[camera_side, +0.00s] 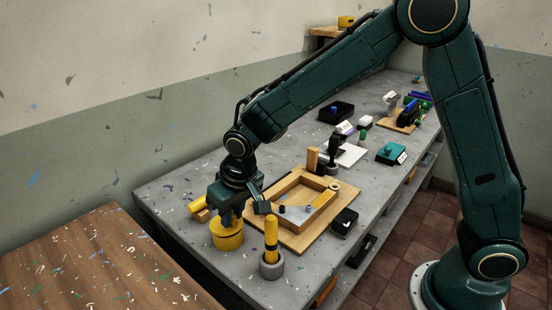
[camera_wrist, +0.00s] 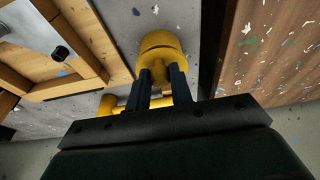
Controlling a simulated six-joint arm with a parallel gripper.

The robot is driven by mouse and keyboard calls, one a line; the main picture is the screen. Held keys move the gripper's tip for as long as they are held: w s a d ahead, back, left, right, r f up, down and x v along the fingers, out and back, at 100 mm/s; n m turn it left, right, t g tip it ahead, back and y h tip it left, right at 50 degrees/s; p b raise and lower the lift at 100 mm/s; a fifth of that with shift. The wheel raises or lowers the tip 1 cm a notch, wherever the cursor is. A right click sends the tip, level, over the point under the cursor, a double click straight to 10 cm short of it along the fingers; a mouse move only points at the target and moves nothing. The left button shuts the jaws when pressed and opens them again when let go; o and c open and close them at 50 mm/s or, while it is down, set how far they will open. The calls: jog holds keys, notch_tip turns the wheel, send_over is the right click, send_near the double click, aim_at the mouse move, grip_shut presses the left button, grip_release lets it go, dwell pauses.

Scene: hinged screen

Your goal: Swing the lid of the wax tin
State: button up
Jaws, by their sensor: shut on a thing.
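The wax tin (camera_side: 227,238) is a round yellow tin standing on the grey bench near its left front end. In the wrist view the tin (camera_wrist: 158,44) lies just beyond my fingertips. My gripper (camera_side: 230,217) points down at the top of the tin. In the wrist view my gripper (camera_wrist: 160,76) is shut on a small yellow raised part of the lid, between its two dark fingers. The fingers hide the sides of that part. I cannot tell whether the lid is lifted or turned from the tin body.
A yellow-handled tool stands in a grey round holder (camera_side: 271,268) close beside the tin. A wooden hinged frame (camera_side: 303,205) lies on a board to the right. A brown, paint-flecked tabletop (camera_side: 95,265) is at the left. A small black tray (camera_side: 344,222) sits by the board.

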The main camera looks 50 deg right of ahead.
jog(key=shift+s+f, duration=0.15)
jog(key=shift+s, duration=0.05)
jog(key=shift+s+f, duration=0.2)
jog(key=shift+f, duration=0.2)
jog(key=o, duration=0.9)
jog(key=shift+w+r, duration=0.1)
jog(key=shift+r, duration=0.1)
jog(key=shift+v, duration=0.85)
jog(key=v, duration=1.2)
